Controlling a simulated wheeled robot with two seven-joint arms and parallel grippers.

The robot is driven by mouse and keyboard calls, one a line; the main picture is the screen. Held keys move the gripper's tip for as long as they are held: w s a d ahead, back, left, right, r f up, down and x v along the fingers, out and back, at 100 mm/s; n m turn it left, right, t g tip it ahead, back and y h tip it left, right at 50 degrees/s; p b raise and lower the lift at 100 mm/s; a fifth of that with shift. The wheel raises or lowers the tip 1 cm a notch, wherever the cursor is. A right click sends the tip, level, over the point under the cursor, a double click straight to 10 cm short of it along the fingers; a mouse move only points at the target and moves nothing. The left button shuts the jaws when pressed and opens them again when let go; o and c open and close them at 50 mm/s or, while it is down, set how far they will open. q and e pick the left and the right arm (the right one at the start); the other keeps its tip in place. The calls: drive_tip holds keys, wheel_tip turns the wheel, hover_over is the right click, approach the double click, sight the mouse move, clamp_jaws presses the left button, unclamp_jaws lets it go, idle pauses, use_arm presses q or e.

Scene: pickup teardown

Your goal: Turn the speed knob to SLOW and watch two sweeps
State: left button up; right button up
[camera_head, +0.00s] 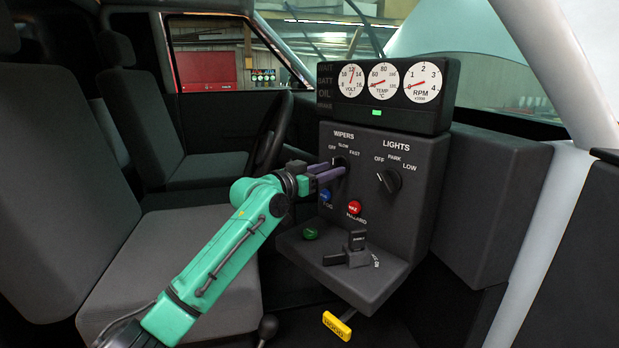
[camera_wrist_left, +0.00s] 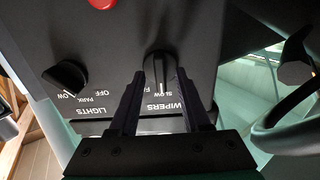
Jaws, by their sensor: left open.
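The black WIPERS speed knob (camera_wrist_left: 158,66) is on the grey control panel (camera_head: 425,165), under the OFF, SLOW and FAST labels. In the left wrist view its white line points toward the SLOW label (camera_wrist_left: 160,94), with the panel upside down. My left gripper (camera_wrist_left: 161,76) is open, with one dark finger on each side of the knob; I cannot tell whether they touch it. In the head view the purple fingers of my left gripper (camera_head: 338,172) reach the panel and partly cover the knob (camera_head: 340,161). My right gripper is not in view.
The LIGHTS knob (camera_head: 389,181) is right of the wipers knob. A blue FOG button (camera_head: 325,195) and red HAZARD button (camera_head: 354,207) sit below. A ledge carries a black lever (camera_head: 355,248). Gauges (camera_head: 383,80) stand above. The steering wheel (camera_head: 272,135) is to the left.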

use_arm(q)
drive_tip(key=b+v, duration=0.4)
drive_tip(key=v, duration=1)
drive_tip(key=shift+a, duration=0.1)
